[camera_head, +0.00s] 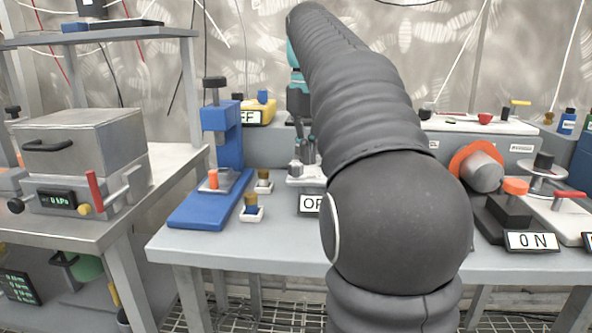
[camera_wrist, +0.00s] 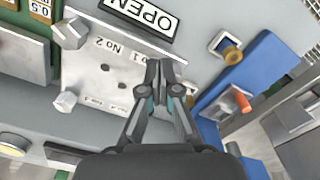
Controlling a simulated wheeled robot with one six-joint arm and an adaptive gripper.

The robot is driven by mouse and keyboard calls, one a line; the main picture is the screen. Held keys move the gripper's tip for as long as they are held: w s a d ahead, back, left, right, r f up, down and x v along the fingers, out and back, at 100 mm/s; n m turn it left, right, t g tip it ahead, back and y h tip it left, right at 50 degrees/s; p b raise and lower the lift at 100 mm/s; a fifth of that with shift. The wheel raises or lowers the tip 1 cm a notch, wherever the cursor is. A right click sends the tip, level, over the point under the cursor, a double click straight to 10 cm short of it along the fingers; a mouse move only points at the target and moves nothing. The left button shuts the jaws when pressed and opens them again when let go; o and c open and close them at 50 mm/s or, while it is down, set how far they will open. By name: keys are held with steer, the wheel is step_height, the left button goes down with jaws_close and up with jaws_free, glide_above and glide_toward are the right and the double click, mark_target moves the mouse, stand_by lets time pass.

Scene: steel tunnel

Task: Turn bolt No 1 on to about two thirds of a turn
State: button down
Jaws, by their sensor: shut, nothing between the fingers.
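A pale plate (camera_wrist: 100,78) with printed labels lies on the bench, and its edge also shows in the head view (camera_head: 306,182). The label No 1 (camera_wrist: 137,59) is partly beside my fingers; the label No 2 is left of it. A silver hex bolt (camera_wrist: 70,33) stands at the plate's upper left, and another bolt (camera_wrist: 66,101) at its lower left. Bolt No 1 cannot be made out; my fingers cover the plate's right side. My gripper (camera_wrist: 165,66) is shut and empty above that side. In the head view, my gripper (camera_head: 305,150) points down over the plate.
An OPEN sign (camera_wrist: 143,17) lies at the plate's edge.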

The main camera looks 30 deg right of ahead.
steer(key=shift+f+b, duration=0.35)
steer(key=shift+f, duration=0.6)
steer(key=shift+a+r+p, duration=0.2)
steer(key=shift+r+p, duration=0.05)
steer(key=shift+p, duration=0.15)
steer(key=shift+a+p, duration=0.75)
steer(key=shift+p, duration=0.4)
steer(key=shift+w+a+f, duration=0.1)
steer(key=shift+a+f, duration=0.05)
steer(key=shift+a, duration=0.2)
stand_by(0.3)
step_height(320, 180, up, 6)
steer(key=shift+s+a, duration=0.15)
steer(key=shift+s, duration=0.2)
stand_by(0.5)
